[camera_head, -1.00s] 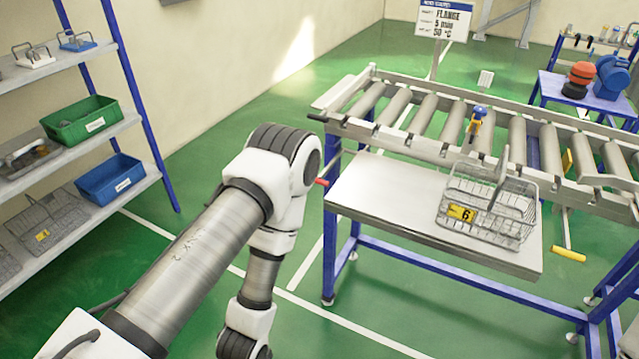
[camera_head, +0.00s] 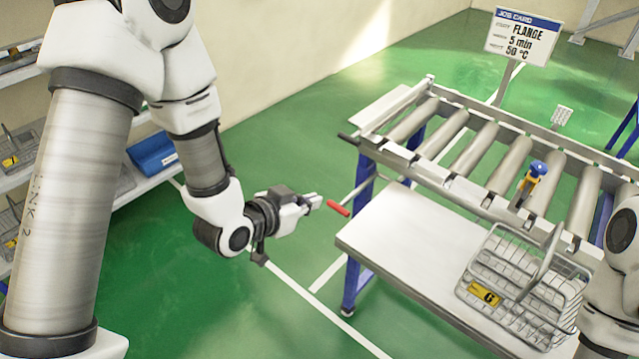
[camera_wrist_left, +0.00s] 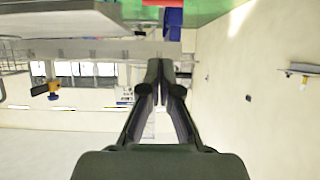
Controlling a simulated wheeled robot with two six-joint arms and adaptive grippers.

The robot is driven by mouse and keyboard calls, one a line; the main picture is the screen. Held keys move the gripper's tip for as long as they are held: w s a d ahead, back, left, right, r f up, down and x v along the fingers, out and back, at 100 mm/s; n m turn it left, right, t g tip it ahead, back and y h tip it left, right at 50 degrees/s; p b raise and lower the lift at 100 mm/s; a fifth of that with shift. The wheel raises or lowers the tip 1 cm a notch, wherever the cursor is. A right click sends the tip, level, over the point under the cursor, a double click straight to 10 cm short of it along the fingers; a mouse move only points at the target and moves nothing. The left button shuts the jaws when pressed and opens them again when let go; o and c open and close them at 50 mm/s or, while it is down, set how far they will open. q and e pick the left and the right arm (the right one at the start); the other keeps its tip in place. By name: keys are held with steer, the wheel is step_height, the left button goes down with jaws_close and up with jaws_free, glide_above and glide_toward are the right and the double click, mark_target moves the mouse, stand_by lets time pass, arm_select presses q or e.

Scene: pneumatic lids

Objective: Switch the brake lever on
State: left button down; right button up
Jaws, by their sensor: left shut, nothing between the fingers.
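A lever with a red grip (camera_head: 338,208) sticks out from the left end of the roller conveyor on a thin metal rod. It looks like the brake lever, but no label shows. My left gripper (camera_head: 312,202) is just left of the red grip, level with it in the head view and pointing right. Whether they touch is hard to tell; a small gap seems to show. In the left wrist view its fingers (camera_wrist_left: 163,68) are together and empty. My right gripper is out of view; only part of that arm shows at the right edge.
The roller conveyor (camera_head: 430,97) has a blue-and-yellow device (camera_head: 532,178) on its front rail. A job card (camera_head: 523,36) stands behind. Green floor is clear left of the table.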

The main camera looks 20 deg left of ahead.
arm_select(q)
steer(key=shift+w+a+r, duration=0.1)
steer(key=shift+r, duration=0.45)
steer(key=p, duration=0.3)
glide_toward(347, 199)
steer(key=x, duration=0.4)
steer(key=shift+w+f, duration=0.15)
steer(key=shift+w, duration=0.1)
